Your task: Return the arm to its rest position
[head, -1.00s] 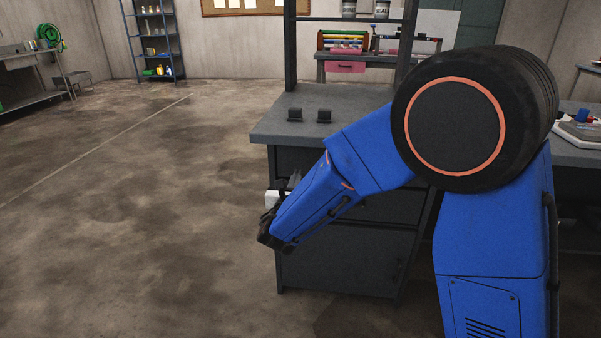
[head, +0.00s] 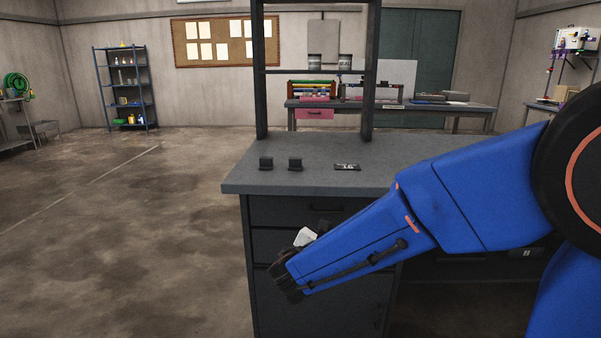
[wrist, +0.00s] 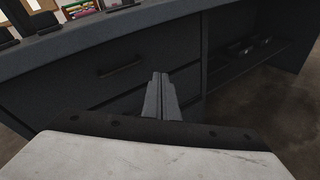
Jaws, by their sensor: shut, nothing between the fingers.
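My arm is blue and reaches from the right edge of the head view, sloping down to the left in front of the grey workbench (head: 210,186). Its wrist end hangs below the bench top, before the drawers (head: 300,212). In the wrist view my gripper (wrist: 161,78) shows as two grey fingers pressed together, with nothing between them. The fingers point toward the dark drawer fronts (wrist: 110,80).
Two small black blocks (head: 266,163) (head: 295,164) and a dark tag (head: 347,167) marked 16 lie on the bench top. A shelf frame (head: 262,70) rises from the bench. The floor (head: 120,240) to the left is clear. A blue shelf rack (head: 124,88) stands far back.

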